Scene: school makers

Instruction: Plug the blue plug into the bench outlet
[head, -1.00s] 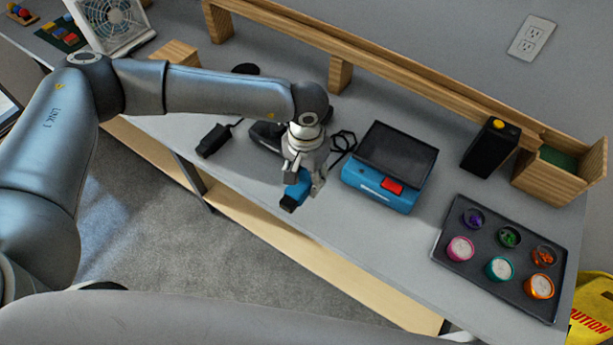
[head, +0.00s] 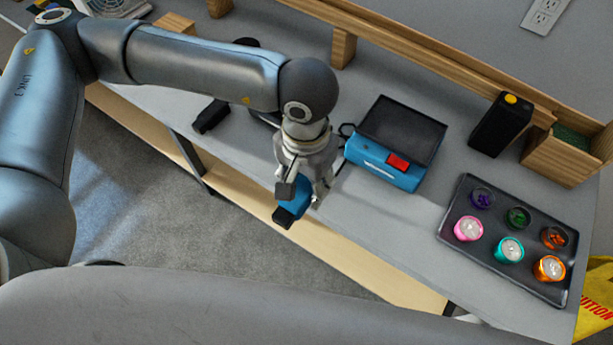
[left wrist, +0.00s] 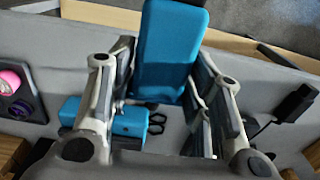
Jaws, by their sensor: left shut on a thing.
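The blue plug (head: 293,199), with a black end, is held in my left gripper (head: 303,190), above the bench's front edge. In the left wrist view the blue plug (left wrist: 170,45) lies between the two fingers of the gripper (left wrist: 160,65), which are shut on it. A white outlet plate (head: 547,12) is on the grey wall at the top right, cut by the picture's edge. The plug is well apart from it. My right gripper is not in view.
A blue device (head: 385,172) with a black top and red switch stands right of the gripper. A dark tray (head: 452,240) of small cups is further right. A black box (head: 500,125) stands before the wooden rail (head: 400,62). A black adapter (head: 211,116) lies left.

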